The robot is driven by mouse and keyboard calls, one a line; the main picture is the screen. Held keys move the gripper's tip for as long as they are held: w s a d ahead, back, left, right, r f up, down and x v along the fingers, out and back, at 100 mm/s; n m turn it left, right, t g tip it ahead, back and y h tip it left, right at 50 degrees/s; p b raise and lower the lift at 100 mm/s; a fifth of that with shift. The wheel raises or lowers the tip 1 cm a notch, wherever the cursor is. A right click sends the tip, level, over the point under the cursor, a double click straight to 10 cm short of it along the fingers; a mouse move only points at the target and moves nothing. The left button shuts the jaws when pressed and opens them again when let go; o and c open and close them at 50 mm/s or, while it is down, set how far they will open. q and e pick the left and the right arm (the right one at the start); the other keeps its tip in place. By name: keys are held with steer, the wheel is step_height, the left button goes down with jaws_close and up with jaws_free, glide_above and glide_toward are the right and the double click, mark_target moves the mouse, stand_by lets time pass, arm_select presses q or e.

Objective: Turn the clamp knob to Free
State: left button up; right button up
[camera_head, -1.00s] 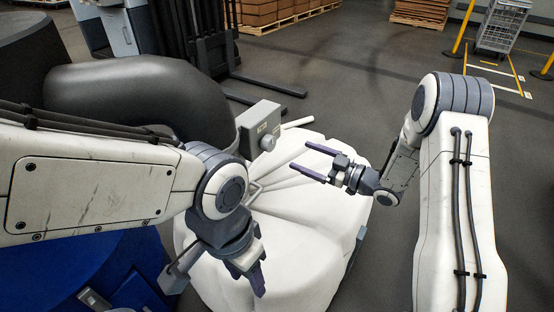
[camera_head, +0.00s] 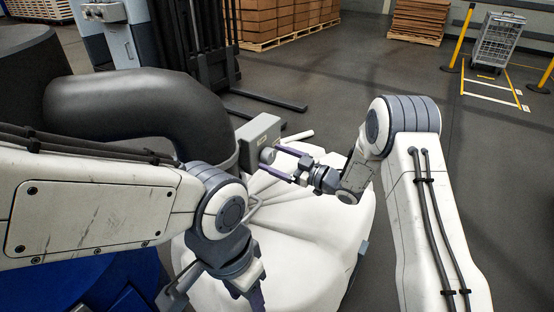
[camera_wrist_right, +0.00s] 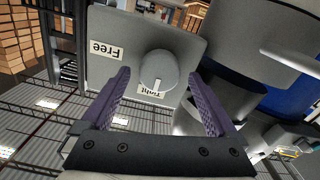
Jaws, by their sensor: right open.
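The clamp knob (camera_head: 268,155) is a round grey knob on the face of a grey box (camera_head: 258,133) above the white padded surface. In the right wrist view the knob (camera_wrist_right: 157,70) has a pale pointer line toward the "Tight" label (camera_wrist_right: 153,90). The "Free" label (camera_wrist_right: 106,50) is to the left on the same face. My right gripper (camera_head: 283,163) is open, its purple fingers pointing at the knob. In the wrist view the knob appears between and beyond the fingertips; I see no contact. My left gripper (camera_head: 254,290) hangs low; its jaw state is unclear.
A black rounded body (camera_head: 140,105) stands left of the box. The white padded surface (camera_head: 310,235) lies below both grippers. A forklift (camera_head: 200,50), pallets of boxes (camera_head: 285,20) and a wire cart (camera_head: 497,42) stand farther back. Open floor lies to the right.

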steer(key=c, duration=1.4)
